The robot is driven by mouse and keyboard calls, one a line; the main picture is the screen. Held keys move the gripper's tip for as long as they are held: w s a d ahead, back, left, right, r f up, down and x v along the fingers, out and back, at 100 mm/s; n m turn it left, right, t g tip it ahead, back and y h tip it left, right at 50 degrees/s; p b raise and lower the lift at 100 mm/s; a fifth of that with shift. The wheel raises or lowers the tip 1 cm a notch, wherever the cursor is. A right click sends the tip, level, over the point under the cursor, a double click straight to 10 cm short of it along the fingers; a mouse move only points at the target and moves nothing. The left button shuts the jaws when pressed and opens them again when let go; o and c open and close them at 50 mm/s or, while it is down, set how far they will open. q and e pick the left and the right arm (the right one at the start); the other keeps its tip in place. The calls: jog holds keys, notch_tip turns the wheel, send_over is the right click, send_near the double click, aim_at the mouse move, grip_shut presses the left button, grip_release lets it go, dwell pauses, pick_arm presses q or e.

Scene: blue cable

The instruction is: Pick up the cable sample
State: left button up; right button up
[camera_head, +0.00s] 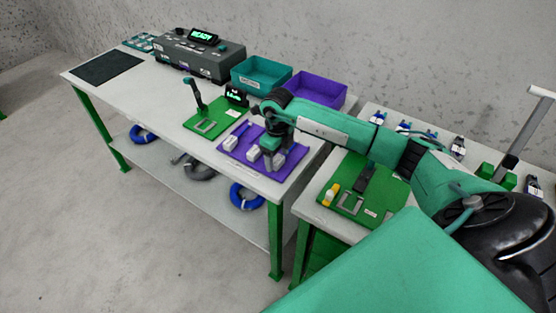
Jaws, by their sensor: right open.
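My right gripper (272,150) points down over the purple mat (228,151) at the near right end of the long table. It is open, low among small white blocks; whether it touches one is unclear. One white block (228,143) lies left of it, with a thin pale strip (241,129) behind. I cannot make out a separate cable sample on the mat; the gripper and arm cover part of it. A blue cable coil (245,196) lies on the lower shelf below the mat. Another blue coil (143,134) lies farther left. My left gripper is not in view.
A green board (208,126) with an upright lever is left of the mat. A teal bin (260,75) and a purple bin (318,89) stand behind. A grey machine (200,57) reads READY. A second table holds another green board (348,203).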

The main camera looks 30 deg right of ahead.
jog(key=shift+f, duration=0.3)
jog(key=c, duration=1.1)
jog(key=shift+r, duration=0.15)
